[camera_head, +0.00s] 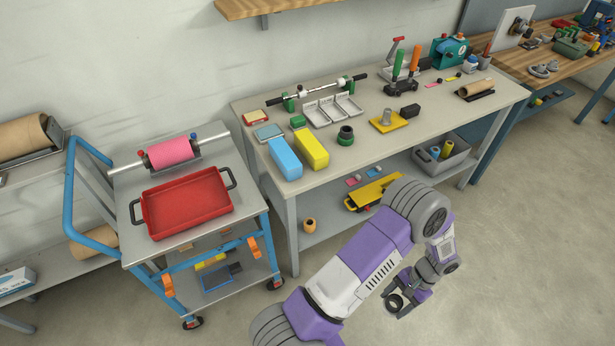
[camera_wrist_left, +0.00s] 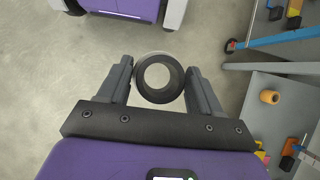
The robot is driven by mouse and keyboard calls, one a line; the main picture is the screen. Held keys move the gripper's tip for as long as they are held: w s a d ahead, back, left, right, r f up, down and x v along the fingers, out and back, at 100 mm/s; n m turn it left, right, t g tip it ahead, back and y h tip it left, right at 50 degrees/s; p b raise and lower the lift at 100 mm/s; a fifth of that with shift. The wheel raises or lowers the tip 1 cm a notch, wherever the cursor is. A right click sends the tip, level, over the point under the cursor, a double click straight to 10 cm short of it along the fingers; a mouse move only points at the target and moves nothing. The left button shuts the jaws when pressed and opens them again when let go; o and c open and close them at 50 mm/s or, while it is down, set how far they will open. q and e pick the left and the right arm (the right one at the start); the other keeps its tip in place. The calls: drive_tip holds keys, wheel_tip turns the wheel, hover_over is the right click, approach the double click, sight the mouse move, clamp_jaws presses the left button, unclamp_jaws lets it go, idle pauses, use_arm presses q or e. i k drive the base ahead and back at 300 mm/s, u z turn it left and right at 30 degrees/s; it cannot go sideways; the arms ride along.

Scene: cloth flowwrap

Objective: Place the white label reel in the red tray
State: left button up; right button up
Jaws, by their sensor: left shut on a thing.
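The red tray (camera_head: 188,203) has two dark handles and lies empty on top of the trolley at the left in the head view. My left gripper (camera_head: 398,304) hangs over the floor at the right of the trolley and in front of the workbench. It is shut on a ring-shaped reel (camera_wrist_left: 159,98), which sits between its two fingers in the left wrist view. The reel looks dark, with an open centre showing the floor; no white label face is clear from here. The gripper and reel are well apart from the tray. My right gripper is not in view.
The grey trolley (camera_head: 133,180) has blue rails and a pink roll (camera_head: 170,153) on a bar behind the tray. The workbench (camera_head: 375,150) holds a blue box (camera_head: 285,158), a yellow box (camera_head: 311,150) and fixtures. A small orange roll (camera_head: 309,225) stands on its lower shelf.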

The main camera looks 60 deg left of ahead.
sight(188, 202)
drive_tip(key=u, duration=1.45)
